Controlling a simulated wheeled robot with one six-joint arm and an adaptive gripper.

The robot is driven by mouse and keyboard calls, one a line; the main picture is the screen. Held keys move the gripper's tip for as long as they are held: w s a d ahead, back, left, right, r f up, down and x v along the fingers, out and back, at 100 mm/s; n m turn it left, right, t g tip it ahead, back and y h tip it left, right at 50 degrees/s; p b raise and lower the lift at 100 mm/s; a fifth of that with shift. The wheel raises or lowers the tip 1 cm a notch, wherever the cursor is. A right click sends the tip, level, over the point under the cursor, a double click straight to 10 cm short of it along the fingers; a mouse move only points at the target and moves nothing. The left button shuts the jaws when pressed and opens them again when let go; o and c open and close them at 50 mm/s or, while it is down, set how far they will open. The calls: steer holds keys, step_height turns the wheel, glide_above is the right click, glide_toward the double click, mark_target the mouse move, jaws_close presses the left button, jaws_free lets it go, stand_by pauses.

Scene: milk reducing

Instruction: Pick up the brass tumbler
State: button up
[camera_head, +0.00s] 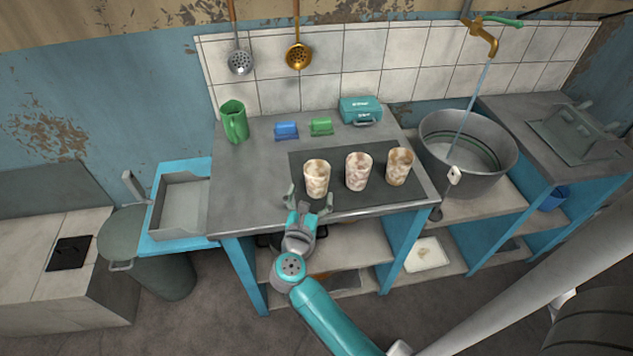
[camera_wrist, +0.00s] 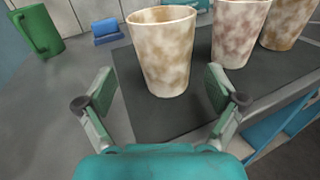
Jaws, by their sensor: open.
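Three mottled tumblers stand upright in a row on a dark mat (camera_head: 340,208). The left tumbler (camera_head: 317,180) is cream with yellow-brown patches, the middle one (camera_head: 358,171) is pinkish, and the right one (camera_head: 399,166) is more orange-brown. I cannot tell for sure which is brass. My gripper (camera_head: 310,202) is open and empty at the mat's front edge, in front of the left tumbler. In the wrist view, the left tumbler (camera_wrist: 164,55) is centred just beyond my open fingers (camera_wrist: 158,90), apparently not touched. The middle tumbler (camera_wrist: 238,32) and right tumbler (camera_wrist: 288,22) stand to its right.
A green mug (camera_head: 233,122), a blue block-like item (camera_head: 287,131), a green one (camera_head: 321,126) and a teal case (camera_head: 360,110) stand behind on the grey counter (camera_head: 250,190). A large metal basin (camera_head: 466,150) under a running tap is at the right. The counter's left part is clear.

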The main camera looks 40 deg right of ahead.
mark_target(315, 187)
steer(key=shift+x, duration=2.75)
steer(key=shift+s+d+r, duration=0.1)
steer(key=shift+s, duration=0.15)
steer(key=shift+c, duration=0.3)
steer(key=c, duration=1.2)
